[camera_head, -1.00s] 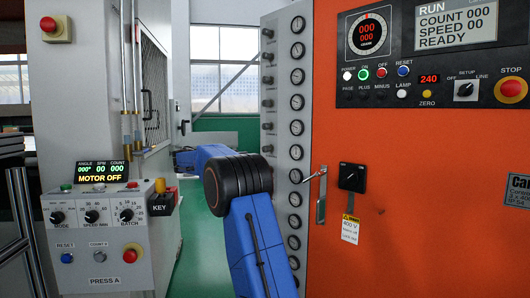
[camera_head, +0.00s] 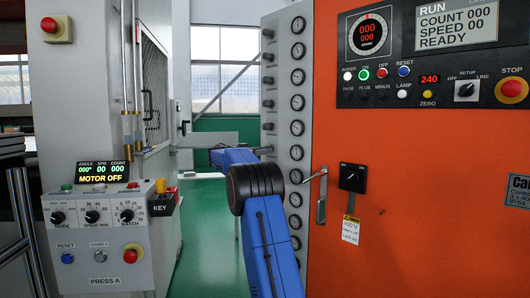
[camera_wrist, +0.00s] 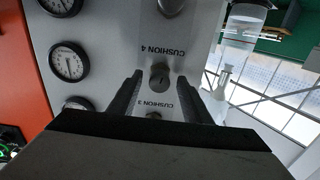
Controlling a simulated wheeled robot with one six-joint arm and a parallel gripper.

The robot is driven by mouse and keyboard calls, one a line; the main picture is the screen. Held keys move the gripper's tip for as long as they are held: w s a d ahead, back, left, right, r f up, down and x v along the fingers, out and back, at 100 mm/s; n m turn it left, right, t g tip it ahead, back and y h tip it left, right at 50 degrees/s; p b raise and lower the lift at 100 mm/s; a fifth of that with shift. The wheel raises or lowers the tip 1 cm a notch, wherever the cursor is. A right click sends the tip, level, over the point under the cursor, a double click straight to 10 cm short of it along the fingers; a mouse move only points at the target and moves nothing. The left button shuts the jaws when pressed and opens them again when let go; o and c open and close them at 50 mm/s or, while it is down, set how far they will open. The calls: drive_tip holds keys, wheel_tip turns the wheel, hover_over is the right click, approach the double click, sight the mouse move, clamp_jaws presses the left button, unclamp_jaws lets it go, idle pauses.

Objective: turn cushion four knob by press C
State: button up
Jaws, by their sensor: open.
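In the wrist view a round grey knob (camera_wrist: 160,76) with a pointer line stands on the pale grey panel. The nearest lettering, upside down here, reads CUSHION 4 (camera_wrist: 164,50). A CUSHION 3 label (camera_wrist: 156,103) is lower in the picture, with another knob (camera_wrist: 153,115) partly hidden below it. My gripper (camera_wrist: 159,79) is open, its two dark fingers spread on either side of the CUSHION 4 knob in the picture. Whether the fingers reach around it or stop short is unclear. In the head view my blue arm (camera_head: 262,220) reaches toward the grey gauge column (camera_head: 280,125).
Round gauges (camera_wrist: 68,61) run beside the knobs. In the head view a lever handle (camera_head: 321,195) and a black rotary switch (camera_head: 352,177) are on the orange cabinet (camera_head: 430,240), right of my arm. The Press A panel (camera_head: 100,220) stands left. Green floor is clear between.

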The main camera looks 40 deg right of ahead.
drive_tip(key=shift+d, duration=1.05)
drive_tip(key=c, duration=1)
drive_tip(key=shift+c, duration=0.2)
